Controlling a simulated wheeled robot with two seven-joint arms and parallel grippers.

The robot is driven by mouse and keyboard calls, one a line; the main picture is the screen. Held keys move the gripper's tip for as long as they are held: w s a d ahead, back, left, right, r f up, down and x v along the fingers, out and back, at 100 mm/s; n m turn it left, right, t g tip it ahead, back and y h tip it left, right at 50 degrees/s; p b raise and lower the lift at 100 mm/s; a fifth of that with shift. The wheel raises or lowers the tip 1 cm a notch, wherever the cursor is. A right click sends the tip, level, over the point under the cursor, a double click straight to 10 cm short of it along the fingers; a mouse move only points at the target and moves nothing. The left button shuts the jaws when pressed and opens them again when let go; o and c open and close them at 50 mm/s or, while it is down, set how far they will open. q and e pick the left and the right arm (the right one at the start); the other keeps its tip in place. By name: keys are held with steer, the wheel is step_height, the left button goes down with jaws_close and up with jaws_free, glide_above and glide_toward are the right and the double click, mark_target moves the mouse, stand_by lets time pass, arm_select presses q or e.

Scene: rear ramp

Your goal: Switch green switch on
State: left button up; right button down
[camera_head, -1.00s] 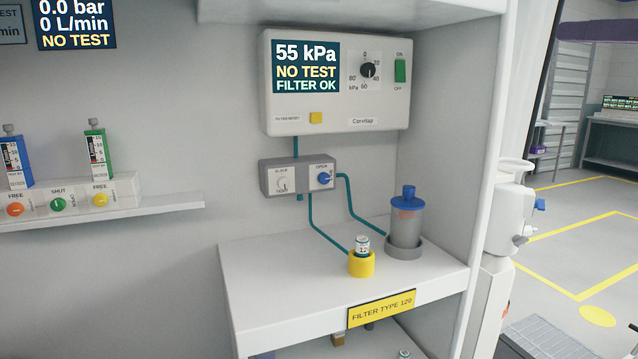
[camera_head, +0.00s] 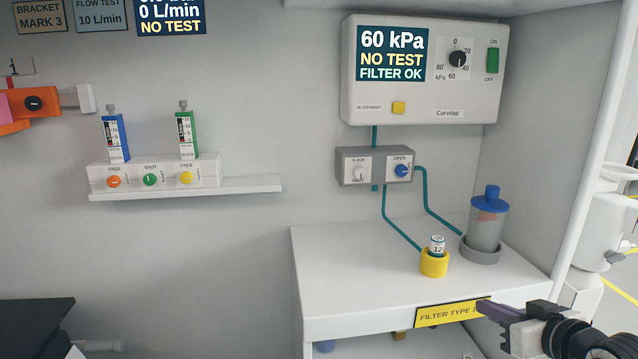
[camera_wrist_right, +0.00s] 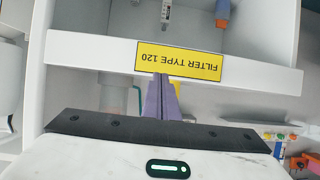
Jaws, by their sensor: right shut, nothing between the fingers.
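The green switch (camera_head: 492,60) is on the right side of the white wall box (camera_head: 430,110), with ON printed above it and OFF below. I cannot tell clearly which way it is tipped. The box's display (camera_head: 391,54) reads 60 kPa, NO TEST, FILTER OK. My right gripper (camera_head: 484,307) is at the lower right of the head view, in front of the shelf edge and well below the switch. Its purple fingers (camera_wrist_right: 162,97) are together and empty in the right wrist view, by the yellow FILTER TYPE 120 label (camera_wrist_right: 178,60). My left gripper is not in view.
A grey valve block (camera_head: 375,165) with hoses hangs under the box. A blue-capped canister (camera_head: 487,222) and a yellow cup (camera_head: 433,263) stand on the white shelf (camera_head: 340,265). A rack with blue and green gauges (camera_head: 186,136) is at left. Space before the box looks clear.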

steer(key=s+a+f+g, duration=0.1)
steer(key=s+a+f, duration=0.35)
steer(key=f, duration=0.35)
steer(key=s+a+f+g, duration=0.1)
steer(key=s+a+f, duration=0.4)
steer(key=f, duration=0.4)
steer(key=s+a+f+g, duration=0.1)
steer(key=s+a+f, duration=0.3)
steer(key=s, duration=0.5)
steer(key=s+a+f+g+p, duration=0.1)
steer(key=s+a+f, duration=0.4)
steer(key=s, duration=0.5)
steer(key=shift+s+a+f+n+y, duration=0.2)
steer(key=shift+f+n+y, duration=0.1)
steer(key=shift+f, duration=0.3)
